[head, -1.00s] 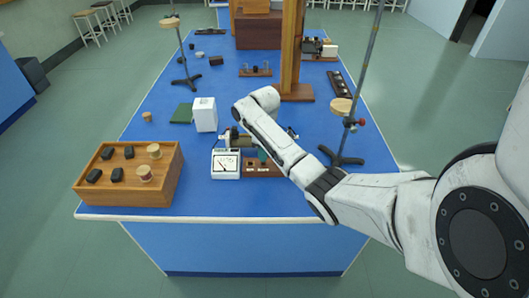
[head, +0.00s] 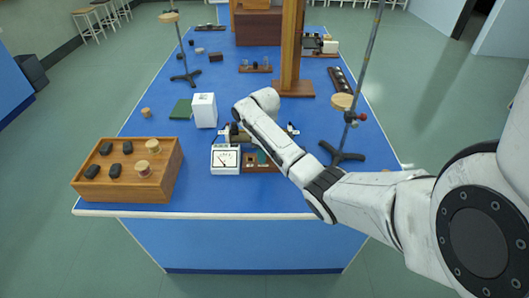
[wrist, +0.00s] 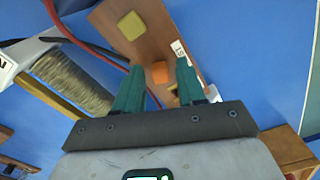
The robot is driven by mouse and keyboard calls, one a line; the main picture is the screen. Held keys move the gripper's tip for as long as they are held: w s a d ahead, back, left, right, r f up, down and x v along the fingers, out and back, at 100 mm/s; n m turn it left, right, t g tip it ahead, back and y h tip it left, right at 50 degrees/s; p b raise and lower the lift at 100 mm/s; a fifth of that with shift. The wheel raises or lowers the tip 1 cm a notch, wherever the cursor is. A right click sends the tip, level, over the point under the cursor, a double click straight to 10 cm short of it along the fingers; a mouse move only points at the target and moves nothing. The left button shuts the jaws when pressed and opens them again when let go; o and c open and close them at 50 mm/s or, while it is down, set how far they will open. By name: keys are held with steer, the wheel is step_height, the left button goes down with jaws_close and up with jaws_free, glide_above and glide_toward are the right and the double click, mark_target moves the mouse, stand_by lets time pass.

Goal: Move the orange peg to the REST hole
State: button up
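The orange peg (wrist: 160,72) shows in the wrist view on a wooden peg board (wrist: 158,28), between the two green fingers of my gripper (wrist: 159,66). The fingers are apart, with gaps on both sides of the peg. In the head view the board (head: 250,168) sits right of the white meter, and my arm hides the orange peg. I cannot make out the REST hole.
The white meter (head: 226,159) stands close left of the board. A coil (wrist: 72,82) and a red cable (wrist: 88,45) are near my gripper in the wrist view. A wooden box (head: 128,188) is at the front left. A stand (head: 344,155) stands right of my arm.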

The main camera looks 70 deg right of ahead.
steer(key=shift+o, duration=0.8)
step_height(320, 180, up, 11)
steer(key=shift+f, duration=0.15)
